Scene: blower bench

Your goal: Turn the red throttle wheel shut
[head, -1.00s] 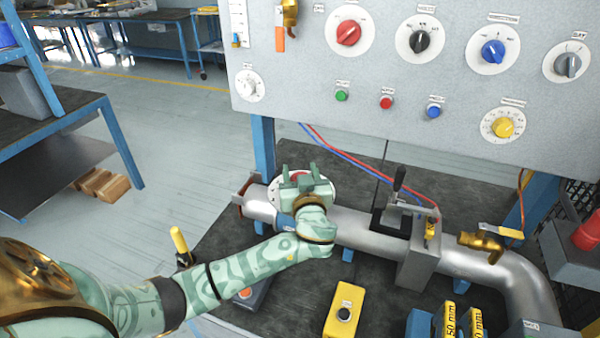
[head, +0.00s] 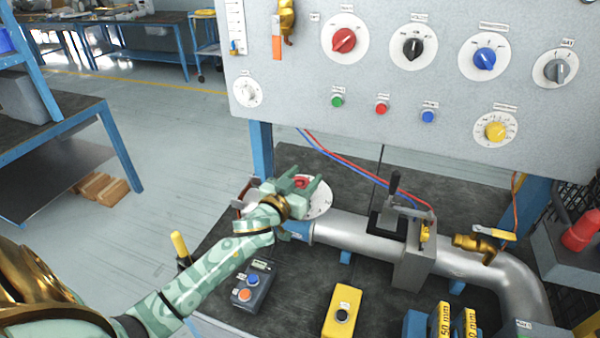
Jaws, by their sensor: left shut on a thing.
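The red throttle wheel (head: 301,182) shows as a small red part between the fingers of my left gripper (head: 303,186). A round white dial plate (head: 321,202) with markings lies behind it, over the left end of the grey pipe (head: 352,229). My left gripper is shut on the wheel, and its green fingers and wrist hide most of it. I cannot read the wheel's setting. My right gripper is not in view.
A grey panel (head: 300,130) with several knobs stands behind the pipe. A lever with a black handle (head: 393,184) and a brass valve (head: 477,246) are further right.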

